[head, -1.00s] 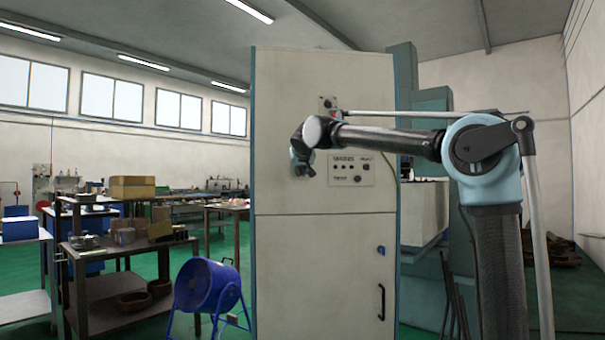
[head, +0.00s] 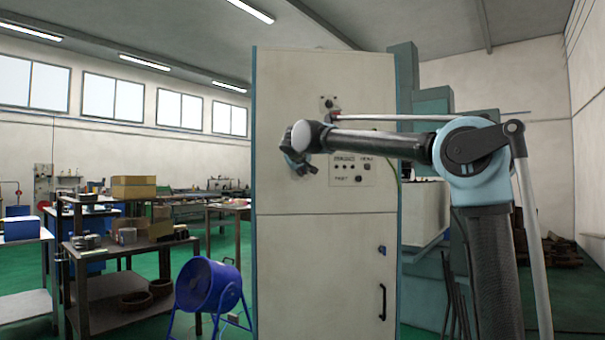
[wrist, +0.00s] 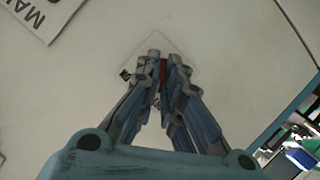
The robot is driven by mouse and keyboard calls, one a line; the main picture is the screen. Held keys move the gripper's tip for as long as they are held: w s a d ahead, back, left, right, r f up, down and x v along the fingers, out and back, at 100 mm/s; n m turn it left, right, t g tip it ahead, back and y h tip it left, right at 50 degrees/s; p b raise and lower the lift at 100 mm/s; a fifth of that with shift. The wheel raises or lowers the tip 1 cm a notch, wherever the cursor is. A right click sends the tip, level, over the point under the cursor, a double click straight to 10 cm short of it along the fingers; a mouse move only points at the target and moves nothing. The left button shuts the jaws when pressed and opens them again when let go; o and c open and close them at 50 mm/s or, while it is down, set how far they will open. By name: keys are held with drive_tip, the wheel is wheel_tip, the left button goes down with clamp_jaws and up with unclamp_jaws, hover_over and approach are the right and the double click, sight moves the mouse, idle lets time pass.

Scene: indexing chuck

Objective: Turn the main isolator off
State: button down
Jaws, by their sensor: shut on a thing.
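The main isolator shows in the wrist view as a small red handle (wrist: 163,72) on a pale square plate (wrist: 178,42). The plate looks turned like a diamond in that picture. My gripper (wrist: 162,66) has its fingers closed on the red handle, one on each side, and they hide most of it. In the head view my gripper (head: 299,163) is against the upper front of the tall machine cabinet (head: 325,245), and the isolator is hidden behind it.
A label (wrist: 38,18) with large letters, partly cut off, lies near the isolator. A blue fan (head: 208,288) and a work table (head: 120,235) stand to the left.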

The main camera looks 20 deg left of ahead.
drive_tip(key=shift+w+d+f, duration=0.1)
drive_tip(key=shift+d+f, duration=0.05)
drive_tip(key=c, duration=1.7)
unclamp_jaws()
drive_tip(key=shift+w, duration=0.1)
drive_tip(key=v, duration=1.2)
